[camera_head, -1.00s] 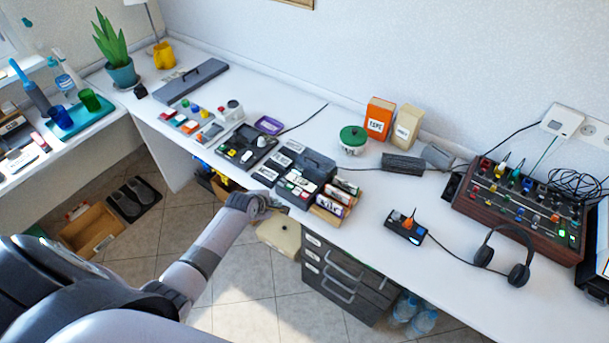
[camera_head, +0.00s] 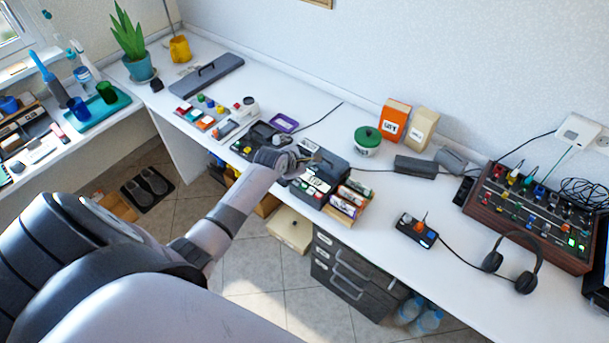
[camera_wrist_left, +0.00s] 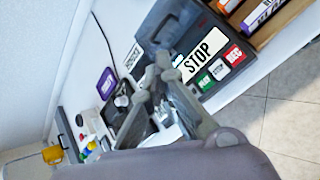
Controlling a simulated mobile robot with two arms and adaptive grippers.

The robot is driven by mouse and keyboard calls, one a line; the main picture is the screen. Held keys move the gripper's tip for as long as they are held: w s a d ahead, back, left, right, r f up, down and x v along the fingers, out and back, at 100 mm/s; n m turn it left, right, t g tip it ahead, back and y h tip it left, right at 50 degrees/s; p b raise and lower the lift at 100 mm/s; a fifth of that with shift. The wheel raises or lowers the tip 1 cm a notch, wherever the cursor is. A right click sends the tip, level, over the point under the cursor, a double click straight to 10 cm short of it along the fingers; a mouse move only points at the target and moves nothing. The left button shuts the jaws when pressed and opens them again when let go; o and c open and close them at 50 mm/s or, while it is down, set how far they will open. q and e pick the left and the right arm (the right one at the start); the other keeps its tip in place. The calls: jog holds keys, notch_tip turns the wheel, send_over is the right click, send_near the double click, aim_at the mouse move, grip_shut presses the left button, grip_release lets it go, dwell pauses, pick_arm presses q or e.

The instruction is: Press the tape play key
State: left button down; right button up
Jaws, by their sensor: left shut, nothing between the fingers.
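The tape machine (camera_head: 330,168) is a dark grey box on the desk, with labelled keys along its near side. In the left wrist view it shows a large white STOP label (camera_wrist_left: 199,57), a red key marked REC (camera_wrist_left: 235,54), a white key (camera_wrist_left: 220,70) and a green key (camera_wrist_left: 206,82). The green key's lettering is too small to read surely. In the head view the left gripper (camera_head: 308,161) hides part of the machine. Contact cannot be told.
Several cassettes (camera_head: 350,200) stand right of the machine. Another dark device (camera_head: 250,140) is on its left. A green-lidded jar (camera_head: 367,140) and boxes stand behind. A small switch box (camera_head: 416,230), headphones (camera_head: 512,262) and a mixer (camera_head: 530,215) are further right.

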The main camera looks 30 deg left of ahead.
pick_arm(q)
jog(key=b, duration=0.7)
send_over(306, 187)
notch_tip(306, 187, down, 7)
jog(key=shift+f+b, duration=0.4)
jog(key=shift+f, duration=0.45)
dwell(0.3)
jog(key=shift+f, duration=0.15)
jog(key=shift+f, duration=0.2)
jog(key=shift+f, duration=0.5)
dwell(0.5)
jog(key=shift+r, duration=0.1)
jog(key=shift+r+p, duration=0.8)
jog(key=shift+p, duration=0.15)
